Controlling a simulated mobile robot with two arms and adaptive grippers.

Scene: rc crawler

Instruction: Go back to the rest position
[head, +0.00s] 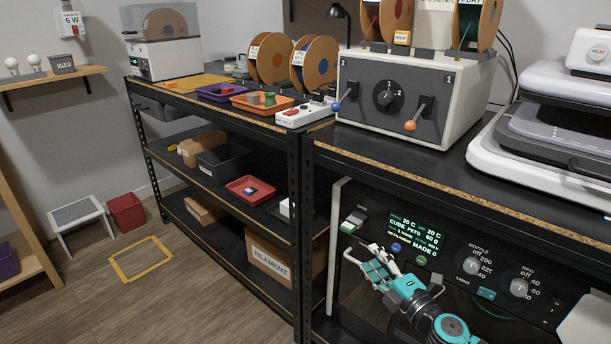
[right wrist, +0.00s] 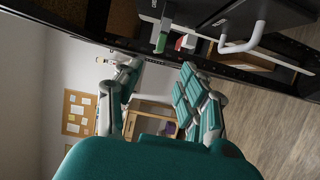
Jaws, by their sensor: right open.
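My right gripper (head: 377,264) is open and empty in the head view. The green switch (right wrist: 161,40) shows beyond the fingers there, and a white handle (right wrist: 245,38) is at upper right. My left gripper is in neither view.
The black bench top (head: 440,160) carries a grey control box (head: 395,95) and a heat press (head: 560,120). Black shelving (head: 220,120) at left holds spools, trays and boxes. A white stool (head: 78,217) and red bin (head: 127,212) stand by the wall. Floor in front of the shelving is open.

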